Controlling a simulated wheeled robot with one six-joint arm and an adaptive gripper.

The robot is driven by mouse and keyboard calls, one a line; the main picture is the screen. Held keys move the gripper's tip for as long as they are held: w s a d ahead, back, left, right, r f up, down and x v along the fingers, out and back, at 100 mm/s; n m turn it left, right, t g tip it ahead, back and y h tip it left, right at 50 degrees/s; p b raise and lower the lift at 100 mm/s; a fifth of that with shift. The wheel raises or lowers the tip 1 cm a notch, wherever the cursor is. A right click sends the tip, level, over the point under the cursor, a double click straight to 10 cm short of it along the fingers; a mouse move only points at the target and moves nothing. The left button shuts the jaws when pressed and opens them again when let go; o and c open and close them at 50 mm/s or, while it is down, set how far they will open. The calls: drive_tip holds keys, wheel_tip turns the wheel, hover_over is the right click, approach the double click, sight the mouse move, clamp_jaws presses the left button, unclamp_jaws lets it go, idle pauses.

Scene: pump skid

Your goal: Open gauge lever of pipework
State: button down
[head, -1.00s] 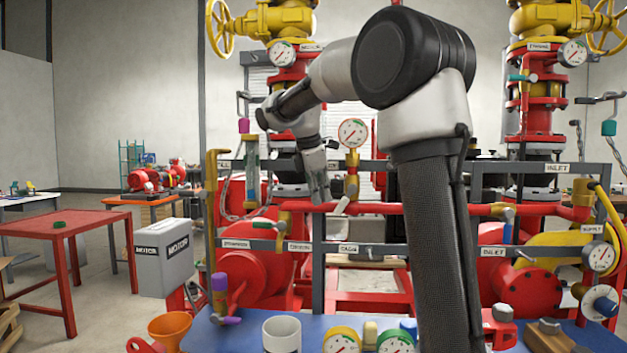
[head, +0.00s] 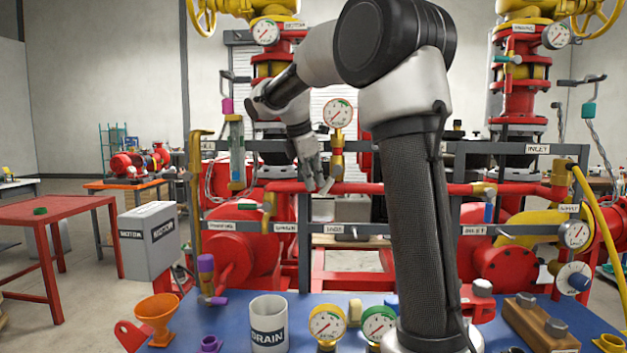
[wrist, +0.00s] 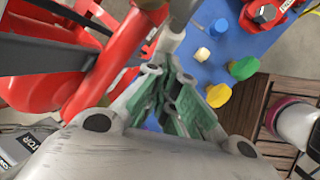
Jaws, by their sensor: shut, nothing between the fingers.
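A round white gauge (head: 338,113) stands on a brass-coloured valve body (head: 338,158) above the red horizontal pipe (head: 370,188). A pale grey lever (head: 325,207) shows just below the pipe, at my fingertips; part of it is hidden and its exact angle is hard to tell. My gripper (head: 318,187) points down just left of the valve body. In the wrist view the fingers (wrist: 168,88), with green pads, are shut and empty. A pale grey bar (wrist: 172,38) lies just beyond their tips; I cannot tell whether they touch.
A grey frame rail (head: 350,238) with labels runs below the pipe. A blue table (head: 225,335) in front holds an orange funnel (head: 157,315), a white mug (head: 268,320) and gauges. A brass upright (head: 195,195) stands left of my gripper.

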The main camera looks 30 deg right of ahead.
sight(321, 190)
drive_tip(key=shift+f+h, duration=0.25)
drive_tip(key=shift+h, duration=0.05)
drive_tip(key=shift+s+d+f+g+h, duration=0.15)
drive_tip(key=shift+d+f+g+h, duration=0.1)
drive_tip(key=shift+f+g+h, duration=0.45)
drive_tip(key=shift+s+d+f+n+g+h, duration=0.4)
drive_tip(key=shift+d+f+g+h, duration=0.15)
drive_tip(key=shift+h, duration=0.45)
